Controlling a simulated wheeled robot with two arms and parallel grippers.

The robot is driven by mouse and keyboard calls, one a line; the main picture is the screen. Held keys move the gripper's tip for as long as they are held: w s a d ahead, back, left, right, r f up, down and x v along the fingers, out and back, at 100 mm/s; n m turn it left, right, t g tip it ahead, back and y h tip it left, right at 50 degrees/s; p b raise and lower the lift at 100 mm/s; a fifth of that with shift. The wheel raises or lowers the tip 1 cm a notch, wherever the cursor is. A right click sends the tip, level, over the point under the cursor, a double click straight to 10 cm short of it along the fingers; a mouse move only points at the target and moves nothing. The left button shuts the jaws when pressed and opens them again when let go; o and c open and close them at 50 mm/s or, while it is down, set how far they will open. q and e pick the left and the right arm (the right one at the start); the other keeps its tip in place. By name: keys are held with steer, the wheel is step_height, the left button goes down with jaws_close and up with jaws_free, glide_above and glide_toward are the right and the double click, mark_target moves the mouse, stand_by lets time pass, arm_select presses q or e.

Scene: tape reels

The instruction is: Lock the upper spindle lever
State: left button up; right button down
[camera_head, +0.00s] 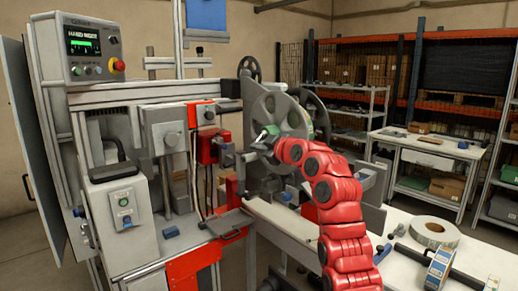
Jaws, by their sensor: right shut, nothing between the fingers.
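The upper reel (281,110), a large grey disc with round holes, stands upright on the machine near the middle of the view. My right gripper (261,140) is at the end of the red arm, in front of the reel near its hub. It is shut with nothing held. Small light and dark parts show at the hub beside the gripper. The spindle lever cannot be told apart clearly there, and the gripper and arm hide part of the hub. Whether the fingers touch the lever cannot be told. My left gripper is out of view.
A control panel (87,50) with a green screen and a red button is at the upper left. A red block (207,147) juts out left of my gripper. A white table (410,268) at the lower right holds a tape roll (435,231). Shelves stand behind.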

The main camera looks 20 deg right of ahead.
steer(key=shift+w+d+f+n+t+h+b, duration=0.15)
steer(key=shift+f+n+b, duration=0.25)
steer(key=shift+n+b, duration=0.5)
steer(key=shift+d+f+n+t+h+b, duration=0.15)
steer(key=shift+d+f+n+h+b, duration=0.15)
steer(key=shift+n+b, duration=0.6)
steer(key=shift+w+d+f+n+t+b, duration=0.15)
steer(key=shift+d+f+n+b, duration=0.1)
steer(key=shift+n+b, duration=0.35)
steer(key=shift+w+d+f+n+t+b, duration=0.15)
steer(key=shift+d+f+n+b, duration=0.1)
steer(key=shift+n+b, duration=0.35)
stand_by(1.7)
steer(key=shift+s, duration=0.1)
steer(key=s+r+b, duration=0.1)
steer(key=s+r, duration=0.1)
steer(key=s, duration=1)
steer(key=shift+s+a+r+b, duration=0.2)
steer(key=shift+s+r+b, duration=0.1)
steer(key=shift+s, duration=0.1)
